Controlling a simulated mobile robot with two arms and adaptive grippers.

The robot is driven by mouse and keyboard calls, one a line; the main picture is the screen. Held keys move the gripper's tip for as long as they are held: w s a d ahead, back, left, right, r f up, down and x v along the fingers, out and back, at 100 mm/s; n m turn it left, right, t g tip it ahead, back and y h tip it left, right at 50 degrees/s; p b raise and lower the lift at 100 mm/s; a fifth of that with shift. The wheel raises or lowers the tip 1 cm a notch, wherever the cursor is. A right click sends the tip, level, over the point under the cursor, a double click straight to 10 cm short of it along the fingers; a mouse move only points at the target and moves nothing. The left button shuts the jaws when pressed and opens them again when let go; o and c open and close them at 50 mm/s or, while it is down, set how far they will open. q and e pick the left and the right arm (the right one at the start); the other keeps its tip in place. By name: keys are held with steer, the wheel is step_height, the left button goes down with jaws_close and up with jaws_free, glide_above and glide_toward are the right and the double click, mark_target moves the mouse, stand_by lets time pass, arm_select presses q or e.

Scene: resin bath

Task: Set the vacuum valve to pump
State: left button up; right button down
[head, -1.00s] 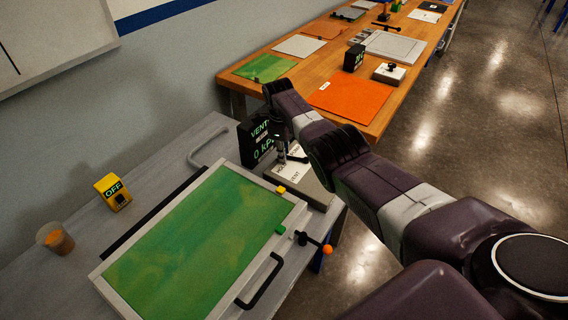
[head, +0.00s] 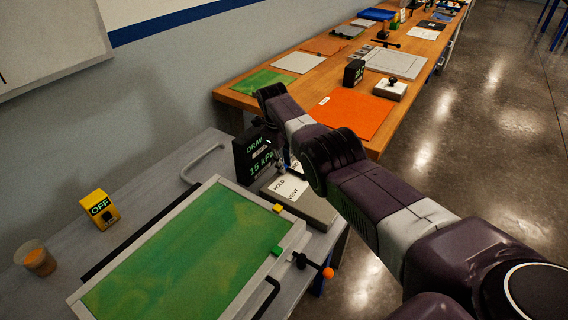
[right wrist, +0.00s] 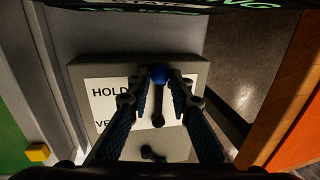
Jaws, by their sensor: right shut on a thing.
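The vacuum valve is a grey box (head: 316,210) with a white label plate, beside the green bath. HOLD and VENT can be read on the plate, which also shows in the right wrist view (right wrist: 100,92); no PUMP mark can be read. The black display (head: 254,156) behind the valve reads DRAW and 15 kPa. My left gripper is out of view.
The green bath (head: 180,262) in a pale frame lies left of the valve, with an orange-tipped handle (head: 327,272) at its corner. A yellow OFF switch (head: 99,209) and a cup (head: 36,260) stand at left. A wooden bench (head: 376,145) stands behind.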

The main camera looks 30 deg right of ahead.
steer(key=shift+d+r, duration=0.1)
steer(key=shift+d, duration=0.05)
steer(key=c, duration=2)
jaws_free()
steer(key=shift+c, duration=0.2)
step_height(320, 180, up, 12)
steer(key=s+a, duration=0.1)
steer(key=a, duration=0.1)
steer(key=shift+f, duration=0.25)
